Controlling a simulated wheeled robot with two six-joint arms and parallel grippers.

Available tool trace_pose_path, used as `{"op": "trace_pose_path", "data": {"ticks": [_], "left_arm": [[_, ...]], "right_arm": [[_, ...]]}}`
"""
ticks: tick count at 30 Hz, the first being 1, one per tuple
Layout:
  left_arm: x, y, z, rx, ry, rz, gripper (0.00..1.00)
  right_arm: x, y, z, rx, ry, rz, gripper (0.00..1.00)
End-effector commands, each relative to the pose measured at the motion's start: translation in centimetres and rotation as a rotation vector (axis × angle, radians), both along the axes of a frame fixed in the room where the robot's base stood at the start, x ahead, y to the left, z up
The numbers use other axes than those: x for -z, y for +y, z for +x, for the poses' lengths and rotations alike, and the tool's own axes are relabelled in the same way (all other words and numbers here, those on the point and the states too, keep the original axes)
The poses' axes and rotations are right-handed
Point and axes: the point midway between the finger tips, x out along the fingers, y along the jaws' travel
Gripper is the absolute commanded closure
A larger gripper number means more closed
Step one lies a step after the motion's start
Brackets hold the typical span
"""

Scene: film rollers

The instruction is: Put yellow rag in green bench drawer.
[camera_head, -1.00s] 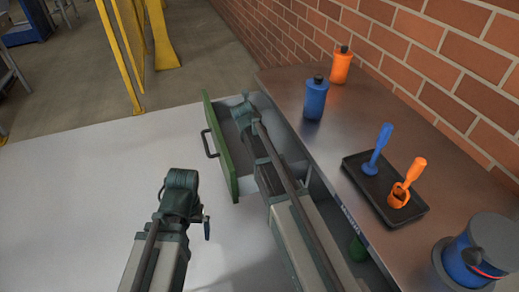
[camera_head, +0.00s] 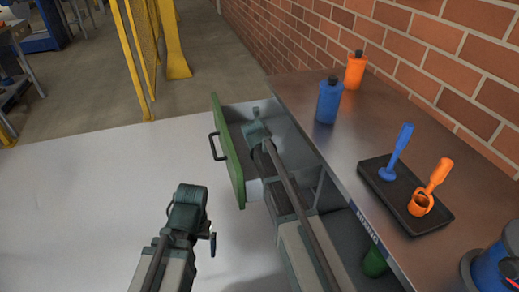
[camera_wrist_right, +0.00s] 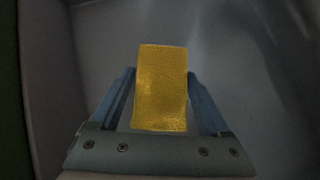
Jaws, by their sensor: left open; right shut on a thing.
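The yellow rag (camera_wrist_right: 162,88) shows in the right wrist view between the two fingers of my right gripper (camera_wrist_right: 161,80), which is shut on it. Grey drawer surfaces lie behind it. In the head view my right gripper (camera_head: 256,122) reaches into the open green-fronted drawer (camera_head: 230,150) of the bench; the rag is hidden there. Whether the rag touches the drawer bottom cannot be told. My left gripper (camera_head: 188,205) is open, left of and nearer than the drawer, away from it.
The bench top (camera_head: 300,95) holds a blue bottle (camera_head: 328,101), an orange bottle (camera_head: 355,70) and a black tray (camera_head: 440,222) with blue and orange tools. A blue container (camera_head: 495,270) stands at the near right. A green object (camera_head: 374,262) sits beneath the bench top. A brick wall is behind.

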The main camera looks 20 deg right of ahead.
Motion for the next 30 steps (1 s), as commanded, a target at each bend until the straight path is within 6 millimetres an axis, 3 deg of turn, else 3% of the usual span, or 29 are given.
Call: {"op": "trace_pose_path", "data": {"ticks": [9,22,23,26,30], "left_arm": [[3.7,0.1,0.0,0.001,-0.002,0.005,0.0],[4.0,0.1,0.1,0.002,-0.002,0.007,0.0],[3.9,0.1,0.1,0.002,-0.002,0.007,0.0],[3.8,0.1,0.1,0.002,-0.002,0.007,0.0],[3.8,0.1,0.1,0.002,-0.002,0.007,0.0]], "right_arm": [[3.7,0.0,0.0,0.0,0.0,0.0,0.73],[4.0,0.0,0.0,0.0,0.0,0.0,0.73],[4.0,0.0,0.0,0.0,0.0,0.0,0.18],[3.8,0.0,0.0,0.0,0.0,0.0,0.0],[3.8,0.0,0.0,0.0,0.0,0.0,0.0]]}}
